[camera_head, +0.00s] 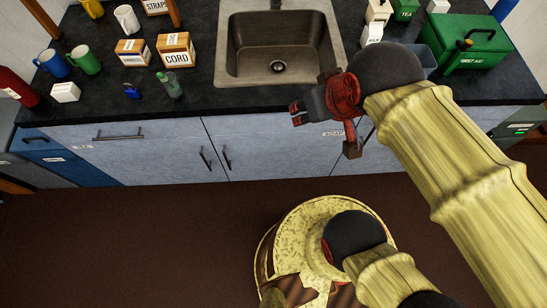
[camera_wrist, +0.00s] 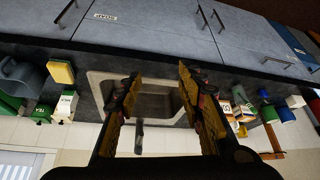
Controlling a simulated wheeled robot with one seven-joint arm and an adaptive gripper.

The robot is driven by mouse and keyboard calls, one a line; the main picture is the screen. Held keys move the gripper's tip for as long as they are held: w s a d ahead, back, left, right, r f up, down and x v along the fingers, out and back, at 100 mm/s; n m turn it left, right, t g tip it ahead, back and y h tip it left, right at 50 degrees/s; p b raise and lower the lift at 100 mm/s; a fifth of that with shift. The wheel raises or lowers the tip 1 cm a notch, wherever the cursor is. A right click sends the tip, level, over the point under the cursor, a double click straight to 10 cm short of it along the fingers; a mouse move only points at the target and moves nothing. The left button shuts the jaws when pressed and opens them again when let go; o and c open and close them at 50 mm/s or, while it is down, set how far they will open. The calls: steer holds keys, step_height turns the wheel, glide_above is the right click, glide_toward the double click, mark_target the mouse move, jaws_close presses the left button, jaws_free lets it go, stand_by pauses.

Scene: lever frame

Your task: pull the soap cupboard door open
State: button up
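The soap cupboard door (camera_head: 280,150) is a pale blue-grey front under the counter, flush and closed. In the upside-down wrist view the soap door's handle (camera_wrist: 202,15) is near the top. My gripper (camera_head: 325,132) is open and empty, with fingers spread (camera_wrist: 158,75). It is above the door's right part, well right of the handle, touching nothing visible.
The dark counter (camera_head: 220,102) juts above the doors and holds a sink (camera_head: 278,50), boxes, mugs, a spray bottle and a green first aid case (camera_head: 465,42). Another handle (camera_wrist: 67,12) is past the label. The brown floor (camera_head: 130,240) before the doors is clear.

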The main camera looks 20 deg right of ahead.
steer(key=shift+c, duration=1.2)
